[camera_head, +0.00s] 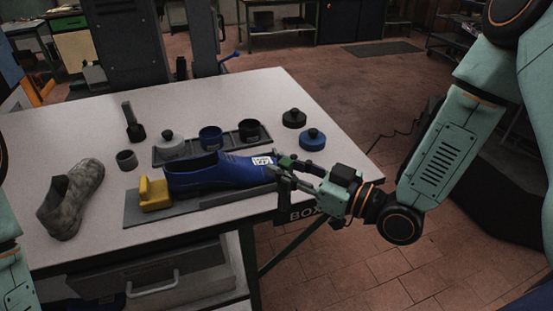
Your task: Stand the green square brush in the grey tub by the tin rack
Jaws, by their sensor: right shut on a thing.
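The green square brush (287,160) shows as a small green block at the jaws of my right gripper (283,172). The gripper is shut on it, beside the toe of the blue shoe; the jaws partly hide the brush. Whether it touches the shoe I cannot tell. The small grey tub (126,161) stands upright on the table, left of the tin rack (160,158). My left gripper is out of view.
A blue shoe (205,174) lies on a grey board (134,216) against a yellow heel block (153,194). A mottled shoe (72,200) is at left. Black (294,118) and blue (312,138) lids lie right of the rack.

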